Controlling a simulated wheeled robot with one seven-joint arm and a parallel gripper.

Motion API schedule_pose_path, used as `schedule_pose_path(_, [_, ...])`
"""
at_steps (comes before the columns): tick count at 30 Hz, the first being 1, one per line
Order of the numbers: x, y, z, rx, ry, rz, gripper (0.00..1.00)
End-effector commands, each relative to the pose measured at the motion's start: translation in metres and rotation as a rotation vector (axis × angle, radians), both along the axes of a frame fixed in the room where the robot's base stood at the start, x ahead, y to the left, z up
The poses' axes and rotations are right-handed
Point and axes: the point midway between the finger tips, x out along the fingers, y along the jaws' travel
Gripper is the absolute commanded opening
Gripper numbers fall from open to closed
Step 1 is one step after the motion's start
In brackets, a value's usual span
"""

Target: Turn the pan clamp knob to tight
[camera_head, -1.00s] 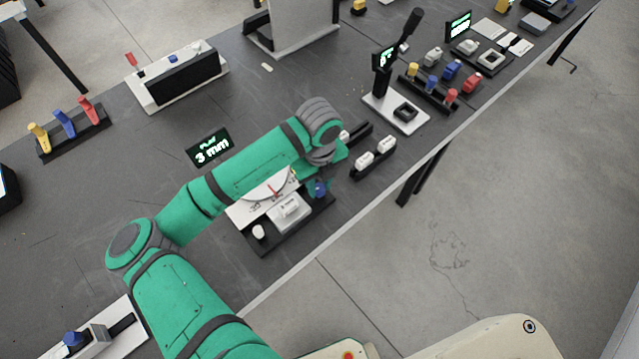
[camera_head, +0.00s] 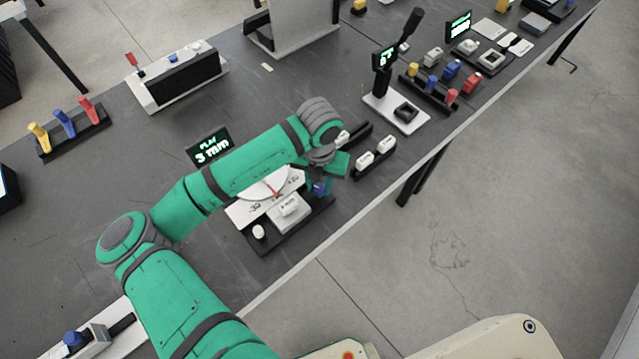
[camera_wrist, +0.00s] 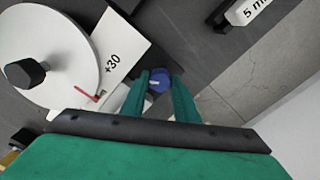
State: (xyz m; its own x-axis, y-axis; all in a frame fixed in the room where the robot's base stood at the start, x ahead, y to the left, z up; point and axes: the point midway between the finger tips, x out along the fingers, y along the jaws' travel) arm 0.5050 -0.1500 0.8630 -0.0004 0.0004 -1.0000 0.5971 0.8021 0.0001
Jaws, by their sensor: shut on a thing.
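The blue knob (camera_wrist: 159,79) sits between the two fingers of my gripper (camera_wrist: 163,80) in the wrist view; I take it as the pan clamp knob. My gripper is shut on it. In the head view the blue knob (camera_head: 320,188) shows partly, just below my gripper (camera_head: 325,180), at the right end of a dark base (camera_head: 275,242). A white round dial (camera_wrist: 45,55) with a dark hub, a red pointer and a "+30" mark stands left of the knob. The knob's own marks are too small to read.
A display reading "3 mm" (camera_head: 209,147) stands behind the fixture. A white block marked "5 mm" (camera_wrist: 245,12) lies close to my gripper's right. Levers, a scale-like stand (camera_head: 395,110) and coloured knobs stand farther along the table. The table's front edge is near.

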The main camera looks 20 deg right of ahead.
Motion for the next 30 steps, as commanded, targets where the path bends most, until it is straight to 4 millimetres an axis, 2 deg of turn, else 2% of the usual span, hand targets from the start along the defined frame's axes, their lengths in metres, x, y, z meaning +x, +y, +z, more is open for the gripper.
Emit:
schedule_pose_path(7, [0.0011, 0.0007, 0.0004, 0.001, -0.002, -0.062, 0.05])
schedule_pose_path(21, [0.0012, 0.0004, 0.0005, 0.0, -0.003, -0.074, 0.05])
schedule_pose_path(22, [0.0012, 0.0004, 0.0005, 0.0, -0.003, -0.074, 0.32])
schedule_pose_path(24, [0.0011, 0.0003, 0.0004, 0.0, -0.002, -0.074, 0.46])
schedule_pose_path(30, [0.0006, 0.0001, 0.0002, 0.0, -0.001, -0.074, 0.46])
